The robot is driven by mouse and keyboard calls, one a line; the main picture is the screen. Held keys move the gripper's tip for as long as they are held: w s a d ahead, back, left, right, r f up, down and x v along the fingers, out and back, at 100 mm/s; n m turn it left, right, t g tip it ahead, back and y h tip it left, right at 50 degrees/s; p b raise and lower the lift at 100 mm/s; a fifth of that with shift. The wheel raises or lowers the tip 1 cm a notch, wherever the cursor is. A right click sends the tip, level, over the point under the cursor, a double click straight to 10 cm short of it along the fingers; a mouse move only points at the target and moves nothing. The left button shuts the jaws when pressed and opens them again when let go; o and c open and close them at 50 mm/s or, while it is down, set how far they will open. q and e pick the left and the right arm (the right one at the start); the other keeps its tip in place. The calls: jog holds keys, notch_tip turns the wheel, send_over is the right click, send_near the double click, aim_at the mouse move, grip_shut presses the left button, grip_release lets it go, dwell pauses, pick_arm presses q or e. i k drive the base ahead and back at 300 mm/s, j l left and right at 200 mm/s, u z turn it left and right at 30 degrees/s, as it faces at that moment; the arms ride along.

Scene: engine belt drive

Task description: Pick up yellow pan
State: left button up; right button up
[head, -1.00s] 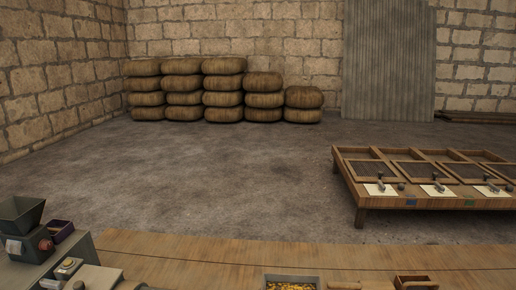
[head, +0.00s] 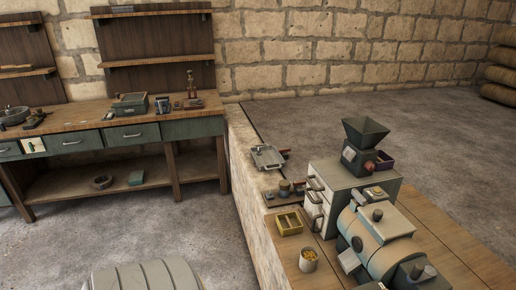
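A small rectangular yellow pan (head: 277,223) with a dark inside, split by a divider, lies on the wooden counter (head: 292,275). It is left of the grey box-shaped machine, near the counter's left edge. No gripper shows in the head view, so nothing of mine is seen touching the pan.
A cup of yellow bits (head: 308,261) stands in front of the pan. A hopper machine (head: 365,133) and a drum-shaped machine (head: 385,243) crowd the right side. A metal tray (head: 268,157) lies farther back. A workbench (head: 140,113) stands at the left wall.

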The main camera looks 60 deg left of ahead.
aim_at(289, 224)
jog(key=u, duration=1.55)
jog(key=i+j, duration=0.15)
